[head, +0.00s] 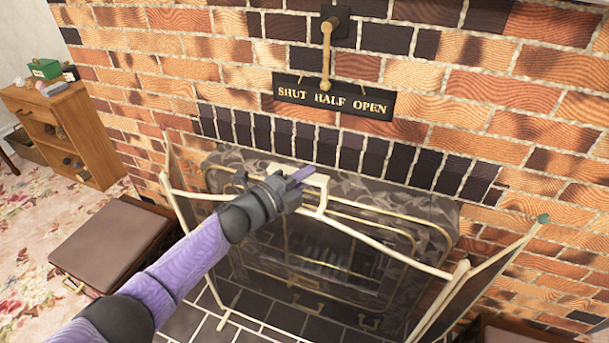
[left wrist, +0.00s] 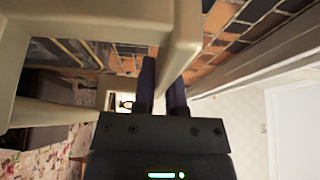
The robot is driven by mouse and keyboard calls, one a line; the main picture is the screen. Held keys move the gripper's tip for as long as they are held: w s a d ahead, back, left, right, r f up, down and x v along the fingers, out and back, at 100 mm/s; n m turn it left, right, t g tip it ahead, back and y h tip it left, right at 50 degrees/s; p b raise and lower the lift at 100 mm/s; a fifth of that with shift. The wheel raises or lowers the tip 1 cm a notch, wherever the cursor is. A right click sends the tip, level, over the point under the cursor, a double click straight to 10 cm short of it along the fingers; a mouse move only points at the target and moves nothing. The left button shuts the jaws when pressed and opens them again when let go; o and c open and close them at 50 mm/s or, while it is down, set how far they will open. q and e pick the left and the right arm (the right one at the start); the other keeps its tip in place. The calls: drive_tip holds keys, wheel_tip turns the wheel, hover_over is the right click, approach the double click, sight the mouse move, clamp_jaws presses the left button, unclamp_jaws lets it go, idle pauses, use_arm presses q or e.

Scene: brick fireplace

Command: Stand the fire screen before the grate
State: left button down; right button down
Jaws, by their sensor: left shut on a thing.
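The fire screen (head: 386,245) has a cream frame, dark see-through mesh and side panels angled back toward the wall. It stands in front of the dark grate (head: 350,285), which shows through the mesh. My left gripper (head: 305,174) is shut on the cream handle at the middle of the screen's top rail. In the left wrist view the purple fingers (left wrist: 162,82) are close against the cream handle (left wrist: 184,35). The screen's feet are partly out of sight, so I cannot tell whether they touch the hearth. My right gripper is not in view.
A brown case (head: 112,243) lies on the floral carpet left of the hearth. A wooden cabinet (head: 98,150) with small items stands farther left. Above the opening, a damper lever (head: 326,55) hangs over a "SHUT HALF OPEN" plate (head: 333,96). Dark tiles (head: 205,325) cover the hearth.

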use_arm(q)
drive_tip(key=shift+r, duration=0.2)
drive_tip(key=c, duration=0.7)
unclamp_jaws()
drive_tip(key=shift+c, duration=0.2)
drive_tip(key=shift+o, duration=0.7)
drive_tip(key=shift+f, duration=0.1)
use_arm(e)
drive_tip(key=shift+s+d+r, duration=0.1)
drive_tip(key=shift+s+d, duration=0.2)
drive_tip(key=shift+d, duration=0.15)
use_arm(q)
drive_tip(key=o, duration=0.3)
drive_tip(key=shift+f, duration=0.15)
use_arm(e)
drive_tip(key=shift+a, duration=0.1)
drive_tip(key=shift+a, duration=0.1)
use_arm(q)
drive_tip(key=shift+s, duration=0.1)
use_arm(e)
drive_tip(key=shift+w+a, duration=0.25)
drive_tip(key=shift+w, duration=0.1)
